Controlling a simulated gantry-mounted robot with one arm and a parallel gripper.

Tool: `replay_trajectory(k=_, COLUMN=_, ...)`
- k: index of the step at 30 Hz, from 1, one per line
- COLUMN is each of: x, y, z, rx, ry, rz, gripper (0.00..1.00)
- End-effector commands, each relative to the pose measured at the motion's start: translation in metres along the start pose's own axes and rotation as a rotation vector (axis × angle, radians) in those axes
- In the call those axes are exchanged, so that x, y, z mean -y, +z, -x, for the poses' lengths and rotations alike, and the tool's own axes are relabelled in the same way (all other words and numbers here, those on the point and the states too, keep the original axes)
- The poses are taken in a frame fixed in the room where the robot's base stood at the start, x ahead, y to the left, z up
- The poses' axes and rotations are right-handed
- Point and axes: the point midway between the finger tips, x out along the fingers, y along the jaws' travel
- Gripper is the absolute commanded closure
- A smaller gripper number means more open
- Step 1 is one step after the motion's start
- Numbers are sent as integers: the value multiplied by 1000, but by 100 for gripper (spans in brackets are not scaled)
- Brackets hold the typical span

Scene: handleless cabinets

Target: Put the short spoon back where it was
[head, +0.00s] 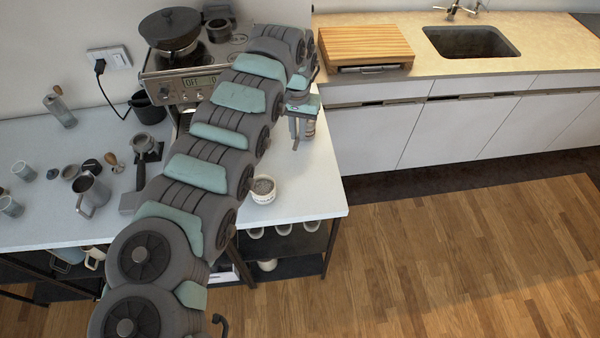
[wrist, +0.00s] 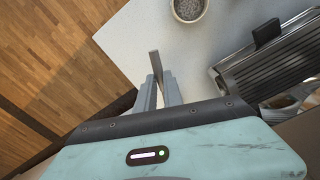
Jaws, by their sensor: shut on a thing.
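My gripper (wrist: 161,92) is shut on a thin grey, flat-ended piece, which looks like part of the short spoon (wrist: 155,62). The rest of the spoon is hidden between and behind the fingers. In the head view my gripper (head: 298,140) points down near the right edge of the white table, beside the espresso machine. The spoon cannot be made out there.
A white cup (head: 263,189) with speckled contents stands on the table (head: 310,200); it also shows in the wrist view (wrist: 188,8). The espresso machine (head: 196,84) stands behind my arm. Mugs, jars and a portafilter (head: 144,145) crowd the left side. A wooden board (head: 362,45) lies on the counter.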

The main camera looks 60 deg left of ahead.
Motion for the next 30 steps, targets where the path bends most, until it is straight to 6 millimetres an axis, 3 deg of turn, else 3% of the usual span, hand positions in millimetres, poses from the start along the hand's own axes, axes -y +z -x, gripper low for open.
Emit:
replay_trajectory(k=6, x=-8, y=4, z=17, rx=4, ry=-12, rz=283, gripper=100)
replay_trajectory(k=12, x=-11, y=7, z=14, rx=10, ry=-17, rz=380, gripper=100)
replay_trajectory(k=30, x=-11, y=9, z=-133, rx=10, ry=-16, rz=382, gripper=100)
